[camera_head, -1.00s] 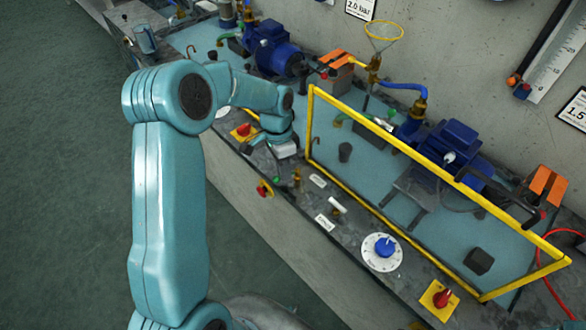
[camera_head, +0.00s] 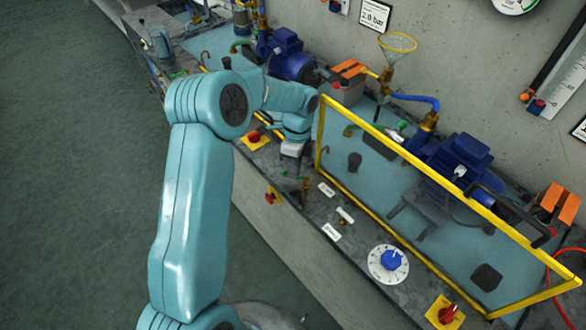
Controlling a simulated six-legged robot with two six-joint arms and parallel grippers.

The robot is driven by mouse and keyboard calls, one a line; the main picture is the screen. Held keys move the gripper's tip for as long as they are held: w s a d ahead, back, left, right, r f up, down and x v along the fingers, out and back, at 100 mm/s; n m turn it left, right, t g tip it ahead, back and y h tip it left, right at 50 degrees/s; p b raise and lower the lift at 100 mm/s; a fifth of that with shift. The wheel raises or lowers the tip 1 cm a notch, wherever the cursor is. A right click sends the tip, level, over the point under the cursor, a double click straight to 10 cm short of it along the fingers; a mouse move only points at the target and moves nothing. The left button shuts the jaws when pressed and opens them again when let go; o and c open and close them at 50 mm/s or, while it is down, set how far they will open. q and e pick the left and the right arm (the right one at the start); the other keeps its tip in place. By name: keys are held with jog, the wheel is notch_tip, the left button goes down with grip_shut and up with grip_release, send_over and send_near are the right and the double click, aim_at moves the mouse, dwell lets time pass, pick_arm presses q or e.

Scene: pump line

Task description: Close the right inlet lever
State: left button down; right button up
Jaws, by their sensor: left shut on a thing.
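My left gripper (camera_head: 291,165) reaches down over the bench's front strip, in front of the yellow-framed guard. The jaws appear to be on this lever, though the contact is small and partly hidden by the gripper. A brass valve body (camera_head: 304,189) stands beside the lever. A white-handled lever (camera_head: 345,215) sits farther right on the same strip, apart from the gripper. My right gripper is not in view.
The clear guard with its yellow frame (camera_head: 321,130) stands close to the right of my left gripper. A red knob on a yellow plate (camera_head: 255,138), a red emergency-type knob (camera_head: 271,196) and a blue dial (camera_head: 391,260) are nearby. Open floor (camera_head: 80,180) lies left.

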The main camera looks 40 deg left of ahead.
pick_arm(q)
jog(key=shift+w+a+r+m, duration=0.15)
jog(key=shift+w+m, duration=0.15)
jog(key=shift+m, duration=0.3)
jog(key=c, duration=1.2)
grip_release()
jog(key=w+r, duration=0.3)
jog(key=r, duration=1.3)
jog(key=shift+a, duration=0.25)
jog(key=shift+c, duration=0.3)
